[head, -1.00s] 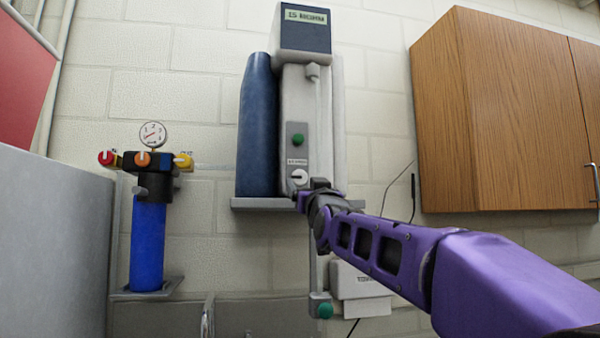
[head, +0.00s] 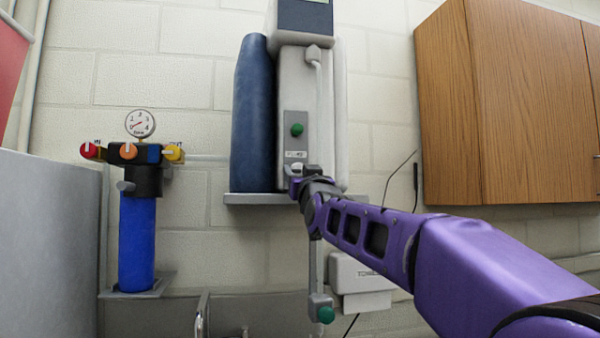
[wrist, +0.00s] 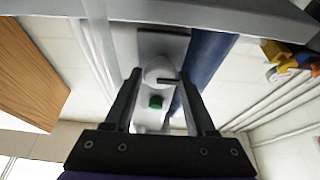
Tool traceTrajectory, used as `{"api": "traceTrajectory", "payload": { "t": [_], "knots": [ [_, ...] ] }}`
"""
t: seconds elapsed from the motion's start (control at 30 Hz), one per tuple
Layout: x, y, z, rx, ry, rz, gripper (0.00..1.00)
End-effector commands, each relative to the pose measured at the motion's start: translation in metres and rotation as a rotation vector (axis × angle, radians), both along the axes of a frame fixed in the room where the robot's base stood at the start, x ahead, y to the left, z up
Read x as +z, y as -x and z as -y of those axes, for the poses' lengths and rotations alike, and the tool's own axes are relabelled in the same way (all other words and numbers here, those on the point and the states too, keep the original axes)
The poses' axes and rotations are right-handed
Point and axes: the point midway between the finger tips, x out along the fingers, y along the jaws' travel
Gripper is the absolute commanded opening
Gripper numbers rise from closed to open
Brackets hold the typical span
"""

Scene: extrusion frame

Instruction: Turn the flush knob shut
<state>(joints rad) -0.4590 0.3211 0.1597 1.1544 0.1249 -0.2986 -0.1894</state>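The white round flush knob (head: 295,168) sits low on the grey panel of the wall unit (head: 302,105), below a green button (head: 296,130). My gripper (head: 297,180) is at the knob and hides its lower part in the head view. In the wrist view, the knob (wrist: 160,72) shows between the two fingers of my gripper (wrist: 160,78), with a dark pointer line running sideways. The fingers are apart, one on each side of the knob. I cannot tell whether they touch it. The green button (wrist: 156,101) also lies between the fingers there.
A dark blue cylinder (head: 253,115) stands left of the panel on a grey shelf (head: 245,198). Further left is a blue filter (head: 137,240) with a gauge (head: 140,123) and coloured knobs. A wooden cabinet (head: 505,105) hangs at right. A green-ended lever (head: 325,314) hangs below.

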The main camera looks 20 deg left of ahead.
Motion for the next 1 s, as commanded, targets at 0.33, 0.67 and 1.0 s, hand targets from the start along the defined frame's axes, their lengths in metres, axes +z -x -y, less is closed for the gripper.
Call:
{"api": "traceTrajectory", "payload": {
  "t": [0.33, 0.67, 1.0],
  "knots": [
    [0.0001, 0.0000, 0.0000, 0.000, 0.000, 0.000, 0.00],
    [0.0006, 0.0007, -0.0010, 0.001, -0.047, -0.029, 0.00],
    [0.0010, 0.0016, -0.0022, 0.003, -0.256, -0.156, 0.00]
  ]
}}
